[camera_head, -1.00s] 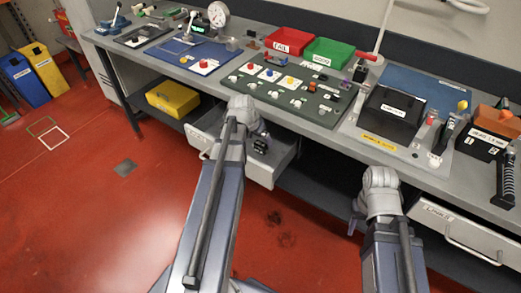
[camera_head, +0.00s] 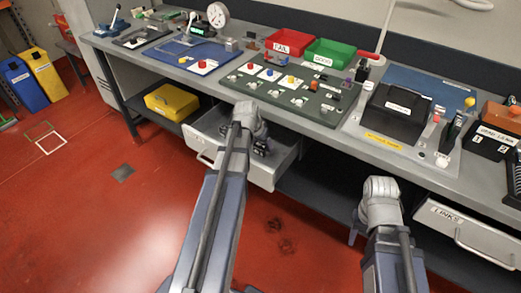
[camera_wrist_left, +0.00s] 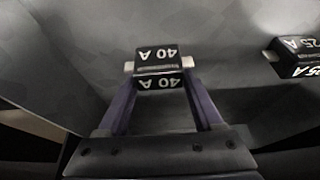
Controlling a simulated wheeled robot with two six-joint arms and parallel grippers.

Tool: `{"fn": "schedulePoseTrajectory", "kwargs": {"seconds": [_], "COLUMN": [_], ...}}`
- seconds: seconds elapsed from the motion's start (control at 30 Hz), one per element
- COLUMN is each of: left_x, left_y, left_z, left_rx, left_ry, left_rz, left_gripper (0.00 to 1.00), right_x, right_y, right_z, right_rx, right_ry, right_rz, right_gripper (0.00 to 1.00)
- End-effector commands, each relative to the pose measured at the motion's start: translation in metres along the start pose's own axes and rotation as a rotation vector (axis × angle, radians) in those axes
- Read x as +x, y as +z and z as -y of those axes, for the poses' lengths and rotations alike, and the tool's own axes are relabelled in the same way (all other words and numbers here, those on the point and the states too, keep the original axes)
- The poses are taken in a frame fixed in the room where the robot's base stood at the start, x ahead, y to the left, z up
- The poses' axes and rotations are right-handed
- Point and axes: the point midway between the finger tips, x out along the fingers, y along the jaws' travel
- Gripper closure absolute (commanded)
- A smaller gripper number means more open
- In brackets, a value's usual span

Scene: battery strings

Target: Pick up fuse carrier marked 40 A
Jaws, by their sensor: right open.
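The fuse carrier marked 40 A (camera_wrist_left: 158,56) is a small black block with white lettering and pale side tabs. In the left wrist view it lies between the fingertips of my left gripper (camera_wrist_left: 160,84). One finger is on each side, very close to the block; I cannot tell whether they press on it. A second carrier, marked 25 A (camera_wrist_left: 296,58), lies apart to the right.
The grey bench (camera_head: 215,85) stands above the drawer, with a panel of coloured knobs (camera_head: 282,88), a red bin (camera_head: 290,40) and a green bin (camera_head: 326,53). A closed drawer (camera_head: 470,228) is at the right.

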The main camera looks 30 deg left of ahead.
Motion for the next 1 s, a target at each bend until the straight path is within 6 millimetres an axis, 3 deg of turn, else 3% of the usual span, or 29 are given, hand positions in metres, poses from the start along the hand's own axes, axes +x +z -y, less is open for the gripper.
{"fn": "schedulePoseTrajectory", "kwargs": {"seconds": [0.07, 0.57, 1.0], "left_x": [0.0, 0.0, -0.009], "left_y": [0.0, 0.0, -0.005], "left_z": [0.0, 0.0, -0.002], "left_rx": [0.0, 0.0, 0.0], "left_ry": [0.0, 0.0, 0.0], "left_rz": [0.0, 0.0, 0.0], "left_gripper": [0.43, 0.99, 1.0], "right_x": [0.0, 0.0, -0.01], "right_y": [0.0, 0.0, 0.001], "right_z": [0.0, 0.0, -0.001], "right_rx": [0.0, 0.0, 0.0], "right_ry": [0.0, 0.0, 0.0], "right_rz": [0.0, 0.0, 0.0], "right_gripper": [0.5, 0.5, 0.5]}}
